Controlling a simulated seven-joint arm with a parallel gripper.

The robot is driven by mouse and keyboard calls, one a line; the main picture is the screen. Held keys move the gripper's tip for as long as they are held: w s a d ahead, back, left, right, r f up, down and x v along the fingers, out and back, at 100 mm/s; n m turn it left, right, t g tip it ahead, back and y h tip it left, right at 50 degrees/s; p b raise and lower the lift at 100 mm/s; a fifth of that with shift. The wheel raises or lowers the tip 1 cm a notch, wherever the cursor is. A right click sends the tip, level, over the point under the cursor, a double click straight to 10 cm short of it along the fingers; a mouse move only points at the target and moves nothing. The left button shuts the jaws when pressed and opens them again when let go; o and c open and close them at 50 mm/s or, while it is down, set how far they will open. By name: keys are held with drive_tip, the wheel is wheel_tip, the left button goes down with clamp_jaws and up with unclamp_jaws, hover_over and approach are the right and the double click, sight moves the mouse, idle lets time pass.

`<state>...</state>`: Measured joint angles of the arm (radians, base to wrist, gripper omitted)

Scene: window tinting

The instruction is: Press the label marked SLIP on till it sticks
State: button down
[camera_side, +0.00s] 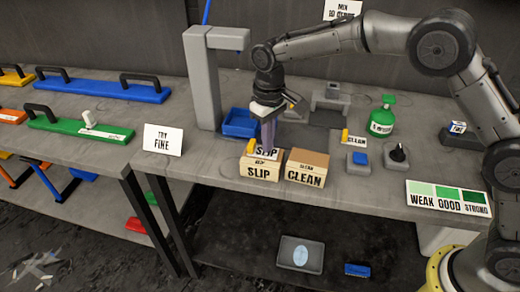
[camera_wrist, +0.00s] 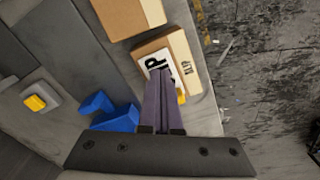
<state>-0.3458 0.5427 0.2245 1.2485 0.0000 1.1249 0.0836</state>
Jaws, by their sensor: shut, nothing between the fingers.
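The SLIP box (camera_side: 261,172) is a small cardboard-coloured block near the table's front edge, with SLIP on its front. A white label marked SLIP (camera_side: 266,154) lies on its top; it also shows in the wrist view (camera_wrist: 152,64), partly hidden by my fingers. My gripper (camera_side: 268,145) points down over the label with its fingers together and empty. In the wrist view the fingertips (camera_wrist: 162,72) overlap the label; I cannot tell whether they touch it. A bit of yellow (camera_wrist: 181,97) shows beside the fingers.
The CLEAN box (camera_side: 305,170) stands close on the right. A blue tray (camera_side: 240,123) and a grey post (camera_side: 203,80) are behind on the left. A green container (camera_side: 382,121), a blue button (camera_side: 360,158) and a black knob (camera_side: 398,152) stand to the right.

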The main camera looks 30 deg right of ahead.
drive_tip(key=shift+f, duration=0.65)
idle(0.3)
drive_tip(key=shift+r, duration=0.1)
drive_tip(key=shift+r, duration=3.6)
